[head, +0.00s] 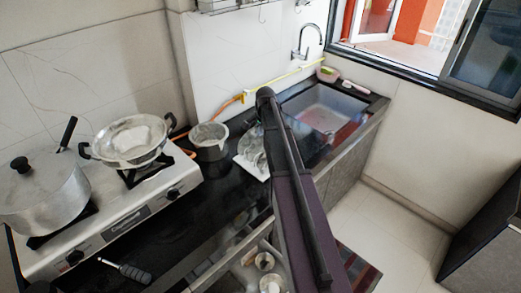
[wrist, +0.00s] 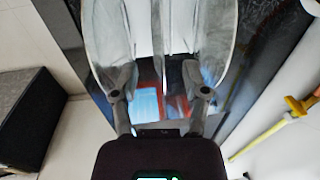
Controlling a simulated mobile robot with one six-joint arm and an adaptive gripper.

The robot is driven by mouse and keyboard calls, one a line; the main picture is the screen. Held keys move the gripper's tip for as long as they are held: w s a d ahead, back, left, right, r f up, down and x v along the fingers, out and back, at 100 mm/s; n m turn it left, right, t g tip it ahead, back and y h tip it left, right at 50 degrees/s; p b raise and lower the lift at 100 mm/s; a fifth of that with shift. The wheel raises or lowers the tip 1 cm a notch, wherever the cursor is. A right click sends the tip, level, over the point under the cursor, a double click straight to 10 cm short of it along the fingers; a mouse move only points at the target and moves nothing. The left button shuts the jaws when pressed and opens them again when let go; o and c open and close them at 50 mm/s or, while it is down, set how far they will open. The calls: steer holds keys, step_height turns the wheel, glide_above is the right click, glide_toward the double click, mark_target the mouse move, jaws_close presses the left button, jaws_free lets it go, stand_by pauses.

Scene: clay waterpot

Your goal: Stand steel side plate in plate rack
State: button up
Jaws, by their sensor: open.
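I see nothing clearly held. In the head view my dark arm crosses the middle and hides part of the counter; my gripper cannot be made out there. A white tray or rack (head: 243,164) with shiny grey items (head: 254,148) stands on the counter, partly behind my arm. I cannot tell whether it is the plate rack, or whether the steel side plate is among those items.
The sink (head: 322,108) lies right of my arm. A metal pot (head: 209,140) stands left of the tray. A stove holds a lidded pot (head: 43,190) and a colander-like pan (head: 128,140). The black counter (head: 185,215) in front is largely clear. A yellow strip shows in the wrist view (wrist: 265,138).

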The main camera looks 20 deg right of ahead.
mark_target(262, 139)
steer(key=shift+f, duration=0.1)
steer(key=f+b, duration=0.3)
steer(key=shift+w+d+f, duration=0.15)
steer(key=shift+d, duration=0.15)
steer(key=shift+w+a+f+b, duration=0.1)
steer(key=shift+f+b, duration=0.8)
steer(key=shift+b, duration=0.2)
steer(key=shift+c, duration=0.2)
jaws_close()
